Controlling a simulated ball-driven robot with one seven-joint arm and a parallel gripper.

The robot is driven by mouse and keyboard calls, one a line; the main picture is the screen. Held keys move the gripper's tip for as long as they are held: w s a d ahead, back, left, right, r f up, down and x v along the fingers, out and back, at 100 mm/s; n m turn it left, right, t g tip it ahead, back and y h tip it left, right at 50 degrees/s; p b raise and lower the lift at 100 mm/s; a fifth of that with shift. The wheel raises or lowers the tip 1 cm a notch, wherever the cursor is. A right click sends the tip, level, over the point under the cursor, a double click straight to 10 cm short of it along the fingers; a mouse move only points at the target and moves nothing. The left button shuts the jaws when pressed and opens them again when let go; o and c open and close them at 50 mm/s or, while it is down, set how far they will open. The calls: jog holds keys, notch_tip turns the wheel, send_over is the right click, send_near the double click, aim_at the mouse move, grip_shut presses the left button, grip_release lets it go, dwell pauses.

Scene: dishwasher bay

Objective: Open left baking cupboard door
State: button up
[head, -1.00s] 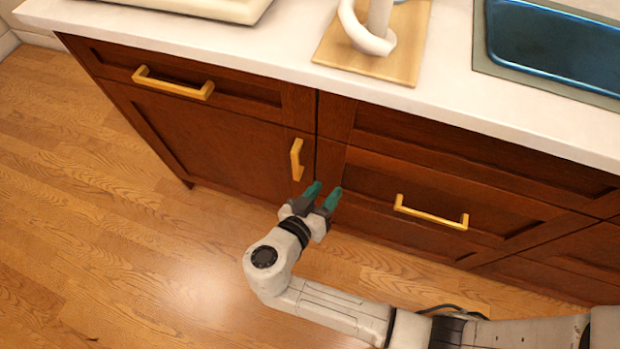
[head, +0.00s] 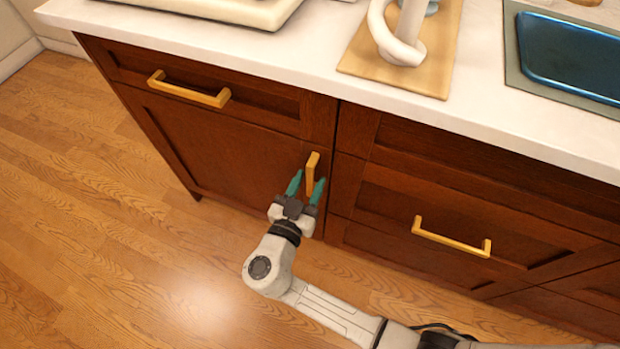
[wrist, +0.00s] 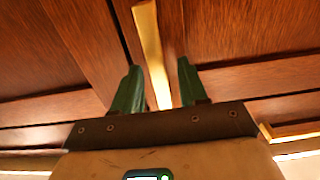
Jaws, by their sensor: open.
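The left cupboard door (head: 215,150) is dark red-brown wood and looks shut. Its upright gold handle (head: 311,175) is near the door's right edge, and it also shows in the wrist view (wrist: 152,52). My gripper (head: 306,184) is open in front of the handle, its two green fingertips one on each side of it in the picture. In the wrist view my gripper (wrist: 158,85) has the handle between its fingers, with a gap on both sides. I cannot tell how deep the fingers reach around the handle.
A drawer with a gold handle (head: 190,88) is above the door. Another drawer handle (head: 451,238) is to the right. The white counter (head: 300,65) overhangs above, with a wooden board (head: 430,70) and a blue sink (head: 575,55). The wooden floor (head: 90,240) is clear at left.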

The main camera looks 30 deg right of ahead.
jog(key=shift+w+d, duration=0.35)
jog(key=shift+d, duration=0.15)
grip_shut()
dwell(0.3)
